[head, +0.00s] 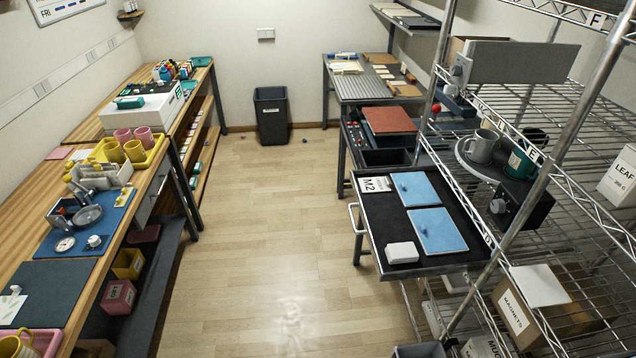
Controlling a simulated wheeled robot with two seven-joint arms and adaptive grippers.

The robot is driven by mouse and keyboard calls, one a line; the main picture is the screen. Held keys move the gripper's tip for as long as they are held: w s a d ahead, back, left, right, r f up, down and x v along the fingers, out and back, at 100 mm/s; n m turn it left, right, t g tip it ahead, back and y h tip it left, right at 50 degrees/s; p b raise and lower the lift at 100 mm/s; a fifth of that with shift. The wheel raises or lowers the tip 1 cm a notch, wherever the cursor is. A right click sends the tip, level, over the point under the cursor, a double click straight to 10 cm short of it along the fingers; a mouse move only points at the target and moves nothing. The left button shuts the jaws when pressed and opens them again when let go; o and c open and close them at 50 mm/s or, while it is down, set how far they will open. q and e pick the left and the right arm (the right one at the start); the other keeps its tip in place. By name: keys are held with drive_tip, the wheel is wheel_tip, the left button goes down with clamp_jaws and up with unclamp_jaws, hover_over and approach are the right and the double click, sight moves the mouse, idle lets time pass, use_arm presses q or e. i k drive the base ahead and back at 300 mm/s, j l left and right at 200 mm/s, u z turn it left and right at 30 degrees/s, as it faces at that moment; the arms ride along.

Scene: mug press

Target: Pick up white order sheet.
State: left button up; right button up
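Neither of my grippers shows in the head view. A white sheet (11,307) with a small green mark lies on the dark mat (58,284) at the near end of the left wooden bench; its left side is cut off by the picture edge. Another blank white flat piece (540,285) lies on a cardboard box on the right wire rack. I cannot tell for certain which of these is the order sheet.
A blue mat (62,242) with tools and a yellow tray (142,160) with mugs are on the left bench (30,195). A cart (385,262) with blue cloths and the wire rack (590,130) stand right. A dark bin (271,115) stands at the back.

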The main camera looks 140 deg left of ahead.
sight(376, 184)
drive_tip(key=u, duration=2.65)
drive_tip(key=i+u, duration=0.1)
drive_tip(key=u, duration=0.35)
drive_tip(key=j+u, duration=0.1)
drive_tip(key=u, duration=0.3)
drive_tip(key=i+u, duration=0.1)
drive_tip(key=u, duration=0.75)
drive_tip(key=i+j+u, duration=0.3)
drive_tip(key=i+u, duration=0.15)
drive_tip(key=i+j+u, duration=0.1)
drive_tip(key=i+u, duration=0.35)
drive_tip(key=i+j+z, duration=0.15)
drive_tip(key=i, duration=0.25)
drive_tip(key=i+j+z, duration=0.15)
drive_tip(key=i, duration=0.2)
